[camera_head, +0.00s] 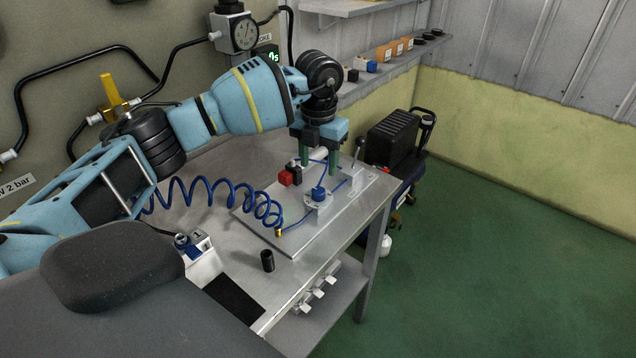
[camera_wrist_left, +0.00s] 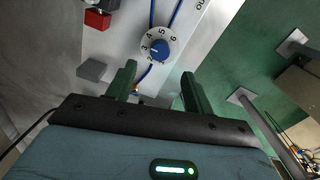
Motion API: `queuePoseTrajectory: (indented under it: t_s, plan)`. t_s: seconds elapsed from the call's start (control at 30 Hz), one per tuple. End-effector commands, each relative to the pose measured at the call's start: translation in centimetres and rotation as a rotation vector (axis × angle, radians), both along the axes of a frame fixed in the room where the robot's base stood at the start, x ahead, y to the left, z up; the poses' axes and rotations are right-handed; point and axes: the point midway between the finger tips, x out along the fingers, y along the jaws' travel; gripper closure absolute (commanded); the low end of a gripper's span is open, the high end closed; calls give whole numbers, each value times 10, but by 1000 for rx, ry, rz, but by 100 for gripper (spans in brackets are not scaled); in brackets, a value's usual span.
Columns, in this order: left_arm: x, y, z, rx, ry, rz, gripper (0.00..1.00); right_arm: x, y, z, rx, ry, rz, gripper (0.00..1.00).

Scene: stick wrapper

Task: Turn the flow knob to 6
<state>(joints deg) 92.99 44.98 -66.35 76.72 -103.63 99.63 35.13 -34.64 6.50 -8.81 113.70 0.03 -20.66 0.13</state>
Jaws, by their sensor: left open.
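The flow knob (camera_head: 318,193) is a small blue knob on a white round dial, mounted on a grey plate on the workbench. In the left wrist view the blue knob (camera_wrist_left: 160,49) sits in a dial with printed numbers, 6 at the right and 3 at the left. A small pale mark on the knob seems to face the low numbers at the left; its exact reading is too small to tell. My left gripper (camera_head: 319,157) is above and behind the knob, its green fingers pointing down, apart and empty. It also shows in the wrist view (camera_wrist_left: 159,76). My right gripper is not in view.
A red block (camera_head: 286,178) and a black block stand left of the knob. A coiled blue hose (camera_head: 215,190) runs to the plate. A black cylinder (camera_head: 267,261) stands near the bench's front edge. A dark case (camera_head: 392,140) is behind the bench's right end.

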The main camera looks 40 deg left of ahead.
Motion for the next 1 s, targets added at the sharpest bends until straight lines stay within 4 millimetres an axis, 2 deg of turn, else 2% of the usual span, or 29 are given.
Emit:
queuePoseTrajectory:
  t_s: [0.17,0.53,0.7,0.97,1.0]
  plan:
    - [0,0,-18,1,3,0,48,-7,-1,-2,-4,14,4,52]
    - [0,-1,-68,0,2,-2,48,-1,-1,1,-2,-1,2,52]
    - [0,0,-77,0,1,-1,48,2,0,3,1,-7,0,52]
    - [0,0,-77,0,0,-1,48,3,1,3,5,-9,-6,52]
    - [0,0,-77,-1,0,-1,53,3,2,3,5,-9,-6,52]
